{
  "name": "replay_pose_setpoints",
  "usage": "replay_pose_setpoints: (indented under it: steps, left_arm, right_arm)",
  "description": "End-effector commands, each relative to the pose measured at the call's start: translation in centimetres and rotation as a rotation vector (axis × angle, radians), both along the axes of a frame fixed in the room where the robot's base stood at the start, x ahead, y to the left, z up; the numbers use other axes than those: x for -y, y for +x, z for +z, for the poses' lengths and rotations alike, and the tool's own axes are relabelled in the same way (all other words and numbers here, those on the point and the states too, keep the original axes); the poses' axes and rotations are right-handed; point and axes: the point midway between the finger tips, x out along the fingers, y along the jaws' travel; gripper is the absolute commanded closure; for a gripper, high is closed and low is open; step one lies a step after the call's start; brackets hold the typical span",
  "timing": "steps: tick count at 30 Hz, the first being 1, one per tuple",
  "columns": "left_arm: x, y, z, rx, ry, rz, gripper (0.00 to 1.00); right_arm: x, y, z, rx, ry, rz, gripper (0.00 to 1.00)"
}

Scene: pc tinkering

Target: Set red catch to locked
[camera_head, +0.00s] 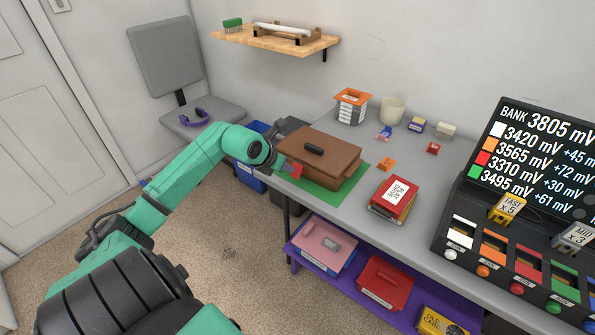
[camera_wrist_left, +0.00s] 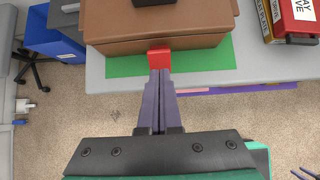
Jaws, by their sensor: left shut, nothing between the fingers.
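The red catch (camera_wrist_left: 159,57) is on the front side of a brown case (camera_wrist_left: 200,40). The brown case also shows in the head view (camera_head: 322,160), lying closed on a green mat (camera_head: 315,188) with a dark handle on its lid. The red catch shows small in the head view (camera_head: 296,171), beside my gripper. My left gripper (camera_wrist_left: 160,72) is shut and empty, its fingertips right at the catch's lower edge; whether they touch cannot be told. Whether the catch is locked cannot be told.
A black panel with coloured slots (camera_head: 520,250) fills the table's right. Small coloured blocks lie behind. A purple shelf (camera_head: 340,283) below holds boxes. A blue bin (camera_head: 250,175) stands left of the table.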

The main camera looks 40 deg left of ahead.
Motion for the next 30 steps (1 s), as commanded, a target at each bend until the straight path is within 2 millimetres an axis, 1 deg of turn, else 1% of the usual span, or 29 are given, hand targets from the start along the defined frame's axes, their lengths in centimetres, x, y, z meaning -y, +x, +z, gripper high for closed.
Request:
replay_pose_setpoints:
  steps: [30]
  left_arm:
    - [0.0, 1.4, -0.8, 0.001, 0.0, 0.0, 1.0]
  right_arm:
    - [0.0, 0.0, -1.2, 0.0, 0.001, -0.001, 0.5]
